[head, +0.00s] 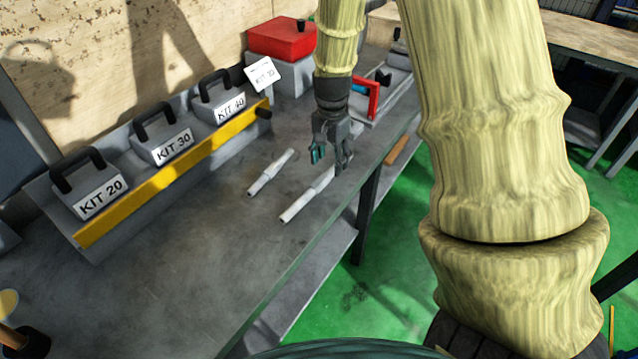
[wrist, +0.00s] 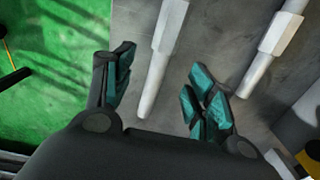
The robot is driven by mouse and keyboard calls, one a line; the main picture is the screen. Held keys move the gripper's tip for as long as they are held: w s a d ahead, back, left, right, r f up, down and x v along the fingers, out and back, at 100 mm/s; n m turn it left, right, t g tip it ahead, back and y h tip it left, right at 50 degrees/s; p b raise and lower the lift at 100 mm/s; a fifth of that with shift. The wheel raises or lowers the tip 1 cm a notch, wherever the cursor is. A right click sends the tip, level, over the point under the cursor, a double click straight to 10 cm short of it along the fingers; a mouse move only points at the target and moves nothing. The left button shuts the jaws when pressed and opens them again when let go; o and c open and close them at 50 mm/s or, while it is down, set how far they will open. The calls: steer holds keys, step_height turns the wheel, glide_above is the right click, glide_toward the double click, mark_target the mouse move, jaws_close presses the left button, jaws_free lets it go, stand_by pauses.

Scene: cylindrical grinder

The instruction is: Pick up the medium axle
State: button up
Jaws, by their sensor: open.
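Two pale grey stepped axles lie on the grey workbench (head: 170,285). The longer axle (head: 306,197) is nearer the bench's front edge. The shorter axle (head: 270,172) lies to its left, roughly parallel. I cannot tell from size alone which is the medium one. My gripper (head: 330,158) is open and points down over the far end of the longer axle. In the wrist view the open fingers (wrist: 160,85) stand on either side of the longer axle (wrist: 160,62). The shorter axle (wrist: 268,50) is to the right, outside the fingers. The longer axle's far end is partly hidden by my gripper.
A rack with a yellow bar (head: 180,172) holds kit boxes marked 20, 30 and 40 along the wall. A red box (head: 281,38) and a red-framed fixture (head: 373,97) stand farther back. Green floor (head: 375,260) lies beyond the bench edge.

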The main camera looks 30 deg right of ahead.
mark_target(329, 172)
steer(key=shift+f+p, duration=0.35)
steer(key=shift+f, duration=1.95)
jaws_close()
